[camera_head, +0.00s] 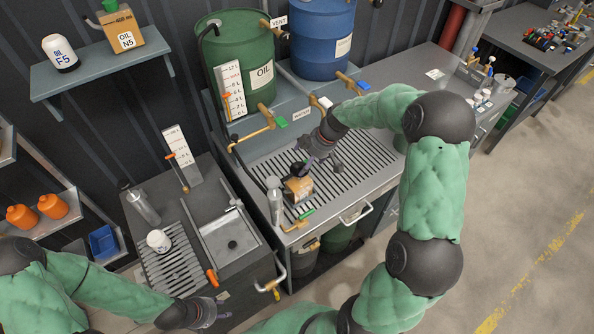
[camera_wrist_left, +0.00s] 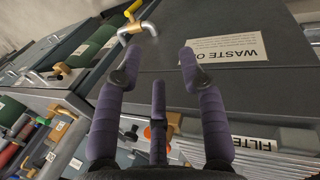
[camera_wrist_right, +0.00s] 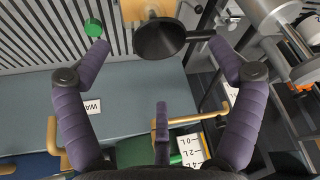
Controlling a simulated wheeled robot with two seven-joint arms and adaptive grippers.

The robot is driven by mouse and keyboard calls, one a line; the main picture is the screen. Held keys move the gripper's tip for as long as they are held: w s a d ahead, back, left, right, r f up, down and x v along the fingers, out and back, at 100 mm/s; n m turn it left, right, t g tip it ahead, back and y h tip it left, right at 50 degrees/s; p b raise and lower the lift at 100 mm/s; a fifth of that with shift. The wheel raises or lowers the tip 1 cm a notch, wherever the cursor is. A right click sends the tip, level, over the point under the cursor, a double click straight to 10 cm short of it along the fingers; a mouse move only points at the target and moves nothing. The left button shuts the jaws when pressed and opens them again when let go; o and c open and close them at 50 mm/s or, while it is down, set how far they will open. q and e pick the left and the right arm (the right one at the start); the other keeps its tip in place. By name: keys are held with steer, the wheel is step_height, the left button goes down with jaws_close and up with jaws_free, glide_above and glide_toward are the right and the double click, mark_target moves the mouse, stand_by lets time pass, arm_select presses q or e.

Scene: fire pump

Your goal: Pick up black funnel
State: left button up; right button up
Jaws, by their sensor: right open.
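The black funnel (camera_head: 298,169) is on or right by the small tan container (camera_head: 299,188) at the left part of the slatted work surface.
A clear bottle (camera_head: 274,200) stands left of the container. Behind are a green oil drum (camera_head: 240,55), a blue drum (camera_head: 322,40) and brass taps (camera_head: 268,116). The slatted surface (camera_head: 365,160) right of the funnel is mostly clear. A sink (camera_head: 230,240) is at left.

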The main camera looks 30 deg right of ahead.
mark_target(300, 169)
steer(key=shift+x, duration=1.15)
steer(key=x, duration=0.5)
steer(key=shift+d+f, duration=0.1)
steer(key=shift+s, duration=0.1)
steer(key=c, duration=1.3)
